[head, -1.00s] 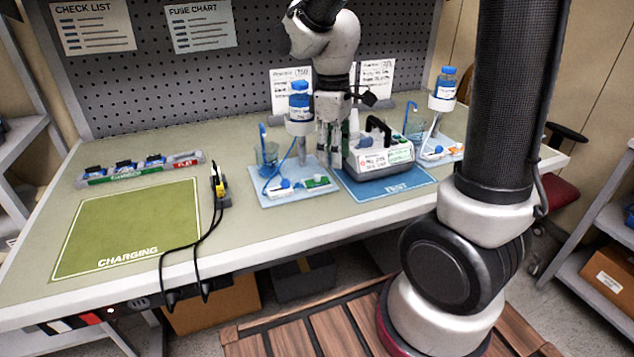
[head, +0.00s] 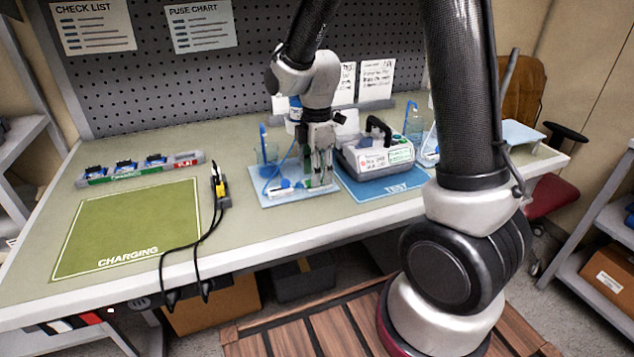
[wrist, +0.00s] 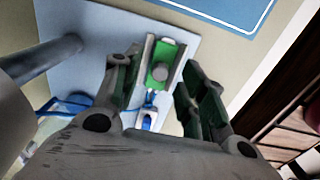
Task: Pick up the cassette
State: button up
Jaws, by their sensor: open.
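The cassette (wrist: 164,52), a small green piece with a grey round knob and pale side rails, lies on a light blue tray (wrist: 97,45) in the wrist view. My gripper (wrist: 156,72) is open, its two fingers above and around the cassette, with a gap to the right finger. I cannot tell whether either finger touches it. In the head view my gripper (head: 320,182) is low over the right part of the tray (head: 262,201) and hides most of the cassette. Blue tubing (wrist: 150,100) runs from the cassette's near end.
A blue cup (head: 266,155) and a bottle stand are close on the left. The green CHARGING mat (head: 130,225) is free.

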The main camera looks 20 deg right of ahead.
jog(key=shift+f, duration=0.35)
grip_shut()
